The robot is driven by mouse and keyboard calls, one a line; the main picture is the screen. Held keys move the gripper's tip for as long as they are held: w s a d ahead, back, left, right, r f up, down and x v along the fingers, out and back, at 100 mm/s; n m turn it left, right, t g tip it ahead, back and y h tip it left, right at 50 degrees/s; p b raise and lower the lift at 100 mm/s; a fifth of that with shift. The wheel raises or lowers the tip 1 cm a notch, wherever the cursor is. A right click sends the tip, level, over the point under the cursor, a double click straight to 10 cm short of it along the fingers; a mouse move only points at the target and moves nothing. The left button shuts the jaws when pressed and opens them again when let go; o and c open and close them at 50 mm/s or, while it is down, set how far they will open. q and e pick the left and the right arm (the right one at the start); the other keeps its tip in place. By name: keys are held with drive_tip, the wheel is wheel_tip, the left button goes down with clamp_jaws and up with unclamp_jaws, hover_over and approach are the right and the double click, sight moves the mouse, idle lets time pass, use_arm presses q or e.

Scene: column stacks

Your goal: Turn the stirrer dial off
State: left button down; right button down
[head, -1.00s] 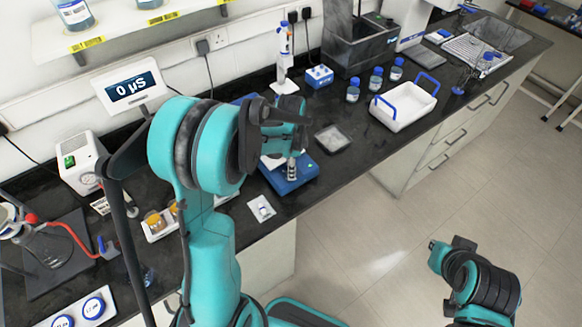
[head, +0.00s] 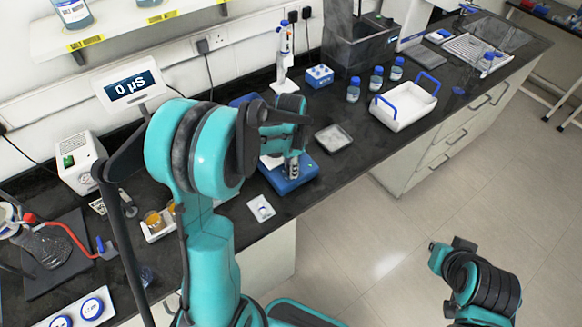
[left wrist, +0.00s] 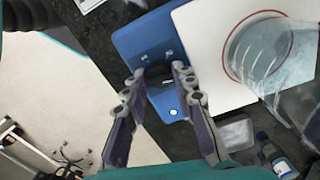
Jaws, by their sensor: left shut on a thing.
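The stirrer (head: 284,184) is a blue unit with a white top plate on the black bench. My left gripper (head: 292,166) points down at the stirrer's front and is shut on the dial. It also shows in the left wrist view (left wrist: 158,82). A glass beaker (left wrist: 240,62) with clear liquid stands on the white plate.
A grey tray (head: 333,138) lies right of the stirrer, with several blue-capped bottles (head: 353,90) behind. A white tray with blue handles (head: 405,110) stands farther right. A pipette stand (head: 284,70) is behind. A small white packet (head: 261,208) lies near the bench's front edge.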

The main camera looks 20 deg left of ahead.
use_arm(q)
drive_tip(key=n, duration=0.4)
drive_tip(key=shift+n+b, duration=0.3)
drive_tip(key=shift+b, duration=0.05)
drive_tip(key=n, duration=0.4)
drive_tip(key=shift+n, duration=0.3)
drive_tip(key=n+b, duration=0.1)
drive_tip(key=n, duration=0.3)
drive_tip(key=shift+n, duration=0.3)
drive_tip(key=n, duration=1.5)
drive_tip(key=shift+b, duration=0.35)
drive_tip(key=n, duration=0.9)
drive_tip(key=shift+n, duration=0.6)
